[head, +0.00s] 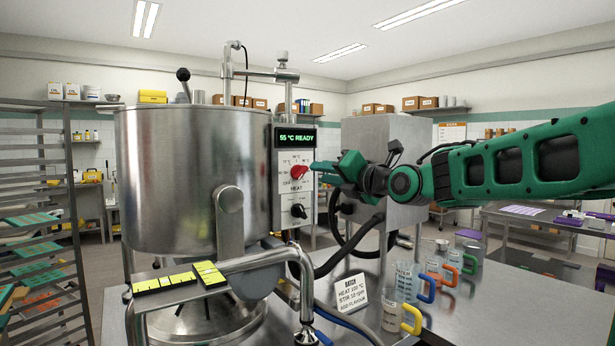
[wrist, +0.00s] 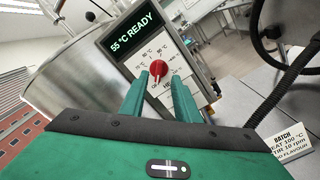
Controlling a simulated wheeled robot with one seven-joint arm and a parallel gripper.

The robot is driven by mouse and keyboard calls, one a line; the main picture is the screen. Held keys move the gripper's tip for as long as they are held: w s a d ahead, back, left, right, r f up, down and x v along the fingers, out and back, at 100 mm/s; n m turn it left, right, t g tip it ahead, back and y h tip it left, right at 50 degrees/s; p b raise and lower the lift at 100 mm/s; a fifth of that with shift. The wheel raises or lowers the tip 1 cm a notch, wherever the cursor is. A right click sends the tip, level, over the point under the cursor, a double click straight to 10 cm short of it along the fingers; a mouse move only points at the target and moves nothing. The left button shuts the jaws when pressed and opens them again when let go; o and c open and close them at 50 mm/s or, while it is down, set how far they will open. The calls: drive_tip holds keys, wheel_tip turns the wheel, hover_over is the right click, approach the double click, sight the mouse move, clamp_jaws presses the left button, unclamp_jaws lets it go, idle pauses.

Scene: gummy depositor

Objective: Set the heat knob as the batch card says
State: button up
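The display (head: 296,137) above reads 55 °C READY. The batch card (head: 352,293) stands on the table and reads heat 100 °C, stir 10 rpm, add flavour. My gripper (wrist: 160,79) is open and empty, its two fingers apart, pointing at the red knob with the tips just short of it.
The steel kettle (head: 180,180) fills the left, with a bent pipe (head: 255,262) in front. Several measuring jugs with coloured handles, one yellow (head: 412,318), stand on the table at right. Dark hoses hang behind the panel. A tray rack (head: 40,200) stands far left.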

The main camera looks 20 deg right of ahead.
sight(306, 171)
drive_tip(key=x, duration=0.6)
drive_tip(key=shift+w+a, duration=0.2)
drive_tip(key=shift+w, duration=0.15)
drive_tip(key=shift+c, duration=0.2)
